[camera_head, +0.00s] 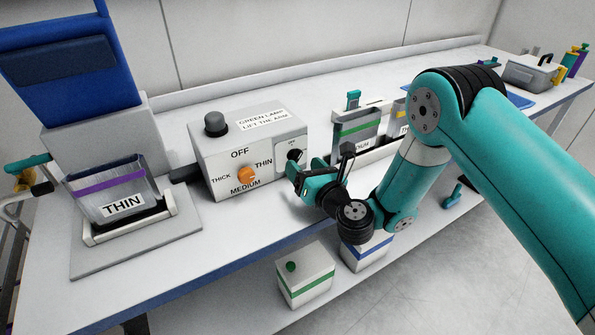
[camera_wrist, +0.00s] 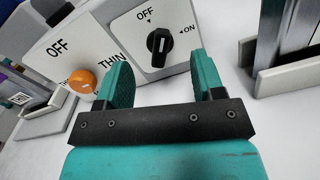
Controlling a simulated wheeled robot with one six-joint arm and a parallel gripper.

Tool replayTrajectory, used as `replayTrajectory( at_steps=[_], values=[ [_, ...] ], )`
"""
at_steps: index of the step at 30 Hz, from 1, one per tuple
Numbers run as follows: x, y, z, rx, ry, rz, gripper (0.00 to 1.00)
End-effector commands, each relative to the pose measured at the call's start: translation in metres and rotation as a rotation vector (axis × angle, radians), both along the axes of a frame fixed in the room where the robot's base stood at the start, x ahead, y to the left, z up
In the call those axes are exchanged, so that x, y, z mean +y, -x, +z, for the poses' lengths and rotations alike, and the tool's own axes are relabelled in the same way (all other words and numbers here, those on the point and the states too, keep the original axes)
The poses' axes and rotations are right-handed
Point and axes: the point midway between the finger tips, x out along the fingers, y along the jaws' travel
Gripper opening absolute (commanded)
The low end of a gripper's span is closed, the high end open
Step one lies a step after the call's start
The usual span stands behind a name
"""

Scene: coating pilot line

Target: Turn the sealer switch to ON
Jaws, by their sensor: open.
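The sealer switch (camera_wrist: 158,45) is a black knob on a white plate marked OFF at the top and ON at the right. Its handle stands upright, toward OFF. It also shows as a small dark knob (camera_head: 294,155) on the right part of the grey control box (camera_head: 213,158) in the head view. My gripper (camera_wrist: 160,60) is open and empty. Its fingers lie left and right of the knob in the wrist picture; I cannot tell whether they reach around it. In the head view my gripper (camera_head: 304,170) is just in front of the box, partly covering the switch plate.
An orange dial (camera_head: 247,174) marked OFF, THIN, MEDIUM and THICK sits left of the switch. A dark domed lamp (camera_head: 215,124) tops the box. A THIN bin (camera_head: 112,190) stands left; a green-striped bin (camera_head: 355,128) stands right. The bench front (camera_head: 200,245) is clear.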

Motion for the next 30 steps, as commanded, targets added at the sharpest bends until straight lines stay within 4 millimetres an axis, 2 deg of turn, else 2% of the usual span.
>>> replayTrajectory(
  at_steps=[1,16,26,28,30],
  values=[
    [-0.001,0.002,-0.006,0.000,-0.002,0.000,0.62],
    [-0.012,0.018,-0.003,-0.001,-0.001,0.000,0.62],
    [-0.013,0.019,0.001,-0.001,0.002,0.001,0.62],
    [-0.010,0.021,0.006,-0.022,0.023,0.019,0.62],
    [-0.004,0.025,0.021,-0.080,0.082,0.069,0.62]
  ],
)
